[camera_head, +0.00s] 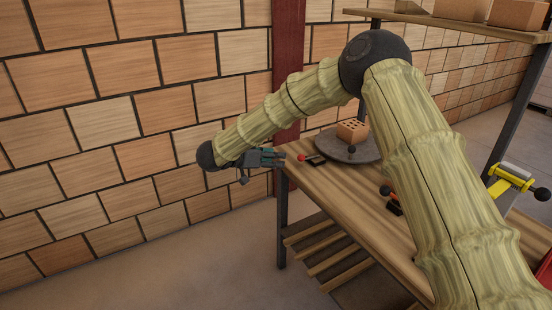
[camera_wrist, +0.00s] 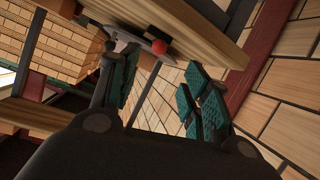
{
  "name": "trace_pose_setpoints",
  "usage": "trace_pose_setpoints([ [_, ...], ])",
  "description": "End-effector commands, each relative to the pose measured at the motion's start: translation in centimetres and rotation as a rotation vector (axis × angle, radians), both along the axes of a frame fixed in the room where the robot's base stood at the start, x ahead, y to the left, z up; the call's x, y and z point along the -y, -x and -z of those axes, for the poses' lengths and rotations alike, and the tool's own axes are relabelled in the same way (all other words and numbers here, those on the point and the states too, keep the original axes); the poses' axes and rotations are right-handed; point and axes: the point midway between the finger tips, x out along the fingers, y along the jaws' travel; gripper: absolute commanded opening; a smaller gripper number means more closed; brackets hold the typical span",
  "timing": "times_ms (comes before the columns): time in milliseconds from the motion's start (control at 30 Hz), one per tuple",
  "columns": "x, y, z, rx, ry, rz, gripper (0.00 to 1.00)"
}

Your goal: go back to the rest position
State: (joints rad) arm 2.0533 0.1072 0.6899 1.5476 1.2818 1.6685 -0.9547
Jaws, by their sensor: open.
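My gripper (camera_head: 266,158) is at the left end of the wooden table (camera_head: 345,192) in the head view, level with the table's edge and close to it. My arm reaches across the table from the right, bent at a dark elbow joint. In the wrist view my gripper (camera_wrist: 160,95) has its teal-padded fingers spread apart, with nothing between them. A red ball-ended thing (camera_head: 301,157) lies on the table just beyond the fingertips. Its red ball also shows in the wrist view (camera_wrist: 158,47). My forearm and upper arm hide part of the table.
A round grey turntable (camera_head: 350,150) bears a perforated brick (camera_head: 352,130). A black-and-orange tool (camera_head: 391,199) lies on the table, partly beside my arm. A yellow-and-grey device (camera_head: 514,178) is at the right. A brick wall (camera_head: 130,120) is close behind; a shelf (camera_head: 450,22) is above.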

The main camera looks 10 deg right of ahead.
Motion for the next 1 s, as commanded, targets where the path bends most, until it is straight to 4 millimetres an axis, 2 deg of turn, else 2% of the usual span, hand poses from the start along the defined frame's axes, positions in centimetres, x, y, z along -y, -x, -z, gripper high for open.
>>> trace_pose_setpoints([
  [267, 0.1, 0.1, 0.4, 0.002, 0.002, -0.012, 0.47],
  [367, 0.3, 0.5, 2.3, 0.010, 0.012, -0.070, 0.47],
  [467, 0.7, 1.6, 6.2, 0.018, 0.015, -0.188, 0.47],
  [600, 1.1, 5.3, 13.2, -0.015, -0.030, -0.396, 0.47],
  [667, 1.2, 7.4, 16.0, -0.042, -0.063, -0.472, 0.47],
  [800, 1.8, 13.3, 21.5, -0.138, -0.157, -0.615, 0.47],
  [867, 2.1, 16.2, 23.6, -0.190, -0.202, -0.663, 0.47],
  [1000, 2.9, 23.4, 27.2, -0.316, -0.312, -0.745, 0.47],
])
